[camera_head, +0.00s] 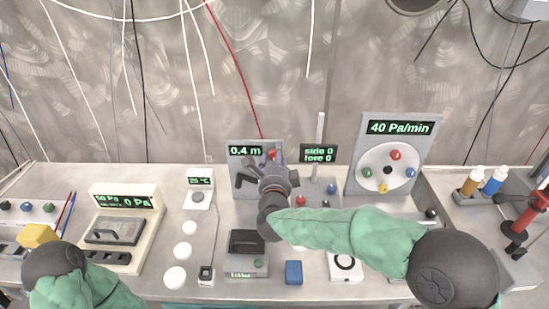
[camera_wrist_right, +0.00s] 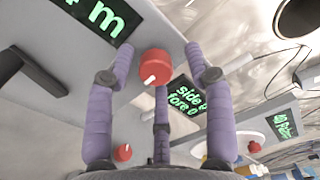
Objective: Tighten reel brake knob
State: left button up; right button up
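The reel panel (camera_head: 240,150) stands upright at the back middle of the bench and its display reads 0.4 m. A red knob with a white mark (camera_wrist_right: 154,66) sits on this panel in the right wrist view; in the head view a bit of the red knob (camera_head: 271,153) shows above my gripper. My right gripper (camera_wrist_right: 165,68) has its purple fingers spread, with the knob between their tips in the picture; I cannot tell if they touch it. It also shows in the head view (camera_head: 272,158), largely hidden by its own wrist.
A black crank handle (camera_wrist_right: 35,75) is left of the knob. A small display (camera_head: 318,153) reads side 0, fore 0. A second red knob (camera_wrist_right: 123,152) is lower down. A panel reading 40 Pa/min (camera_head: 360,155) stands to the right. Cables hang behind.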

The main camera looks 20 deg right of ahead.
jog(key=shift+a, duration=0.15)
jog(key=v, duration=1.2)
dwell(0.3)
